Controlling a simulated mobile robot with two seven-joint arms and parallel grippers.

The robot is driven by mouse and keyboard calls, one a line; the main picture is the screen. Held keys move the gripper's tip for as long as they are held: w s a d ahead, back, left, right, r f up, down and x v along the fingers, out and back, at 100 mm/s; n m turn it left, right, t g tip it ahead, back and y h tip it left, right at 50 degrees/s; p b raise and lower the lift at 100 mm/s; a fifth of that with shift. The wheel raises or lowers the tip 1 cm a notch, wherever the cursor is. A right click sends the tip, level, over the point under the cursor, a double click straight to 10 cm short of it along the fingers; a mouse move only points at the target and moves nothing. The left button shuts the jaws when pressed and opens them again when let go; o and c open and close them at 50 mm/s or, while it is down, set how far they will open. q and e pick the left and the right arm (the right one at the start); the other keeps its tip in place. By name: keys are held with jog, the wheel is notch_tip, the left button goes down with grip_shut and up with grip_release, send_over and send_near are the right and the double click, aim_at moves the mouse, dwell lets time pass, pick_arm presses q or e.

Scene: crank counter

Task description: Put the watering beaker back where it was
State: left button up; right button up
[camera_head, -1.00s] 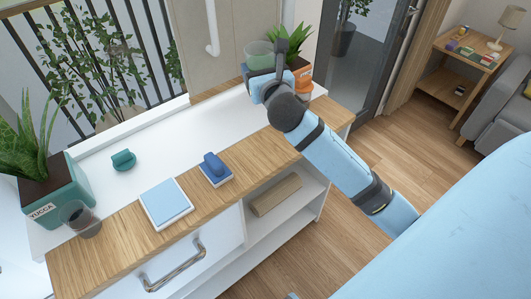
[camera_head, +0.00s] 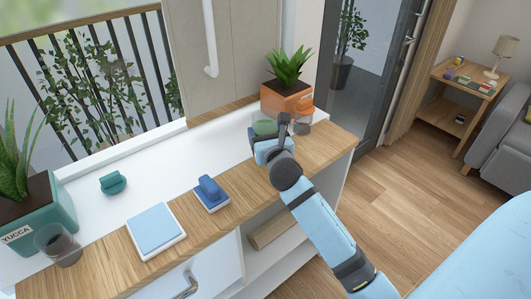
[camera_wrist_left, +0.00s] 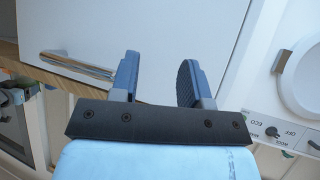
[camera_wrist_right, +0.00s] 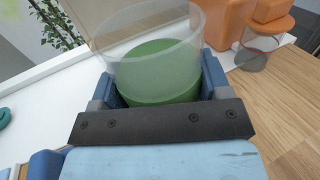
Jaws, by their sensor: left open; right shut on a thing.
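The watering beaker, a clear cup with a green lower part, shows in the right wrist view (camera_wrist_right: 155,75) between the fingers of my right gripper (camera_wrist_right: 160,92). In the head view the green of the beaker (camera_head: 265,128) is low over the counter, left of the orange plant pot; I cannot tell whether it touches the surface. My right gripper (camera_head: 268,143) is shut on it and partly hides it. My left gripper (camera_wrist_left: 158,75) is open and empty, seen only in the left wrist view, near a white drawer front with a metal handle (camera_wrist_left: 78,65).
An orange pot (camera_head: 286,100) with a succulent and a clear cup (camera_head: 300,122) stand at the counter's back right. A blue-handled block (camera_head: 211,194), light blue pad (camera_head: 156,230), teal knob (camera_head: 113,183), dark-filled cup (camera_head: 57,245) and yucca pot (camera_head: 45,212) stand left. Bare wood (camera_head: 310,150) lies at right.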

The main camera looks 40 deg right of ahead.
notch_tip(320, 180, down, 5)
jog(key=shift+r+b, duration=0.1)
jog(key=shift+b, duration=0.5)
jog(key=shift+f, duration=0.3)
jog(key=o, duration=1.1)
jog(key=shift+f, duration=0.15)
